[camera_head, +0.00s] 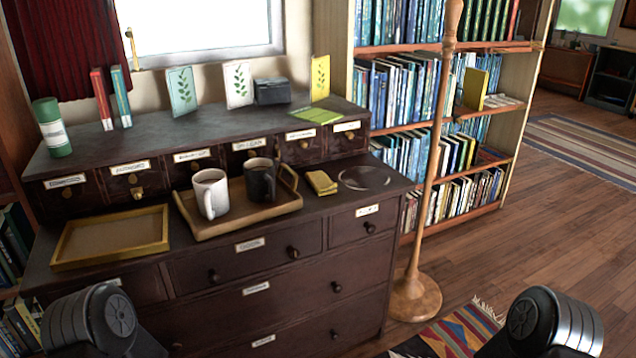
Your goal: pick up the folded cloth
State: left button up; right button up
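A small folded yellow cloth (321,182) lies on the top of the dark wooden cabinet (220,262), just right of a wooden tray (240,221). It looks flat, with its layers stacked. Nothing covers it. A round, clear or dark disc-like item (364,178) lies close to its right. Only rounded dark links of my two arms show at the lower left and lower right corners. Neither of my grippers is in view.
A white mug (211,193) and a black mug (260,179) stand in the tray, whose raised handle is near the cloth. An empty shallow tray (112,236) lies at left. A raised row of small drawers stands behind. A wooden pole (432,160) rises at right.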

aim_at(321, 183)
jog(key=u, duration=4.6)
jog(key=z, duration=4.6)
jog(key=i+l+z, duration=0.2)
jog(key=i+z, duration=0.7)
jog(key=k+l, duration=0.05)
